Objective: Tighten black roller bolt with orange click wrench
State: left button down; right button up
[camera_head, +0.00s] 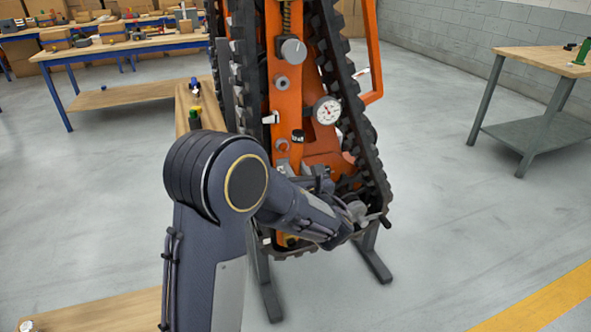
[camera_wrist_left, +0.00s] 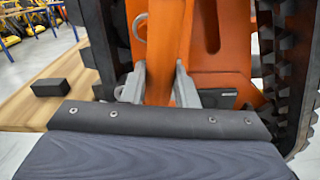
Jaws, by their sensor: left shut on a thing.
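My left gripper (camera_wrist_left: 158,84) shows in the wrist view with its two grey fingers on either side of a narrow orange length. It is shut on this, which looks like the handle of the orange click wrench (camera_wrist_left: 159,94); orange frame behind makes its outline hard to tell. In the head view my left arm reaches across the carrier's lower part, and its forearm hides most of the hand. The tracked carrier (camera_head: 283,110) stands upright with an orange frame and black tracks. I cannot pick out the black roller bolt for sure. My right gripper is not in view.
A white dial gauge (camera_head: 327,110) sits on the carrier's front. A wooden bench (camera_head: 188,108) with small items stands behind it at left. A black block (camera_wrist_left: 64,87) lies on wood in the wrist view. A table (camera_head: 550,60) stands at right; the floor between is clear.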

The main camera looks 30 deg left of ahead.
pick_arm(q)
jog(key=shift+w+d+r+m+p, duration=0.1)
jog(key=shift+w+d+m+p, duration=0.2)
jog(key=shift+p, duration=0.2)
jog(key=shift+w+d+m, duration=0.1)
jog(key=shift+w+m, duration=0.1)
jog(key=shift+m, duration=0.1)
jog(key=shift+f, duration=0.2)
jog(key=shift+s, duration=0.2)
jog(key=shift+s+a+r+n+b, duration=0.1)
jog(key=shift+s+a+n+b, duration=0.3)
jog(key=shift+n+b, duration=0.2)
jog(key=shift+s+a+n+b, duration=0.95)
jog(key=shift+n+b, duration=0.25)
jog(key=shift+b, duration=0.35)
